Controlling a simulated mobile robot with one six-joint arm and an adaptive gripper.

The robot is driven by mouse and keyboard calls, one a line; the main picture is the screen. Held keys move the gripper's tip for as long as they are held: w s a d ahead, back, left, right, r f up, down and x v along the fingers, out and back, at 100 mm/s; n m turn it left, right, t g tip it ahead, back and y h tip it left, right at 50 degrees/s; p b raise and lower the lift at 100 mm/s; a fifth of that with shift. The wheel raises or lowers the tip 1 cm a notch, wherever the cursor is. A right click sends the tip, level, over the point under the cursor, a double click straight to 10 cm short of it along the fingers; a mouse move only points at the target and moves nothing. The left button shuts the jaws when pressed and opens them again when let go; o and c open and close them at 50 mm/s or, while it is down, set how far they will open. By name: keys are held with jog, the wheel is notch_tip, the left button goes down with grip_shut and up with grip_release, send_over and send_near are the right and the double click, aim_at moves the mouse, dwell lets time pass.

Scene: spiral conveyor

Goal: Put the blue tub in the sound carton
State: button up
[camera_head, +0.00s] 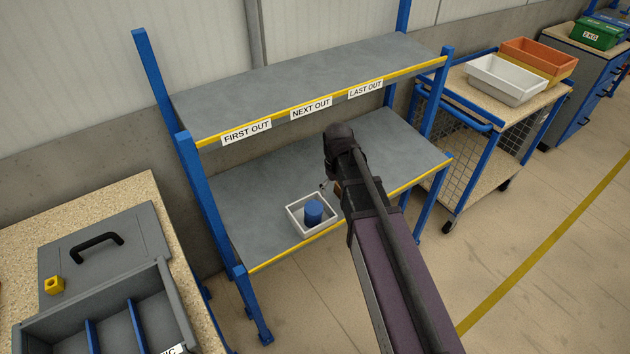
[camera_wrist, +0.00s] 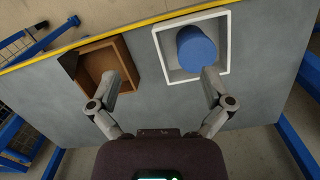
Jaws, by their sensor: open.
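The blue tub (camera_head: 313,211) stands in a white open-topped box (camera_head: 296,226) at the front of the lower shelf. In the wrist view, the tub (camera_wrist: 196,48) is inside the white box (camera_wrist: 226,42). A brown open-topped carton (camera_wrist: 123,53) lies to the left there, with a dark patch at one corner; I cannot tell what the patch is. My arm mostly hides this carton in the head view. My gripper (camera_wrist: 160,75) is open and empty, above the shelf. Its right finger overlaps the white box near the tub, its left finger the brown carton's edge.
The lower shelf (camera_head: 245,200) is otherwise bare. A bench with a grey divided case (camera_head: 105,285) stands left; a cart with bins (camera_head: 505,80) stands right.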

jog(key=s+d+m, duration=0.4)
jog(key=s+d, duration=0.6)
jog(key=d, duration=0.1)
jog(key=shift+d+t, duration=0.3)
jog(key=shift+t, duration=0.1)
jog(key=shift+r, duration=0.1)
jog(key=shift+r+p, duration=0.7)
jog(key=shift+p, duration=0.1)
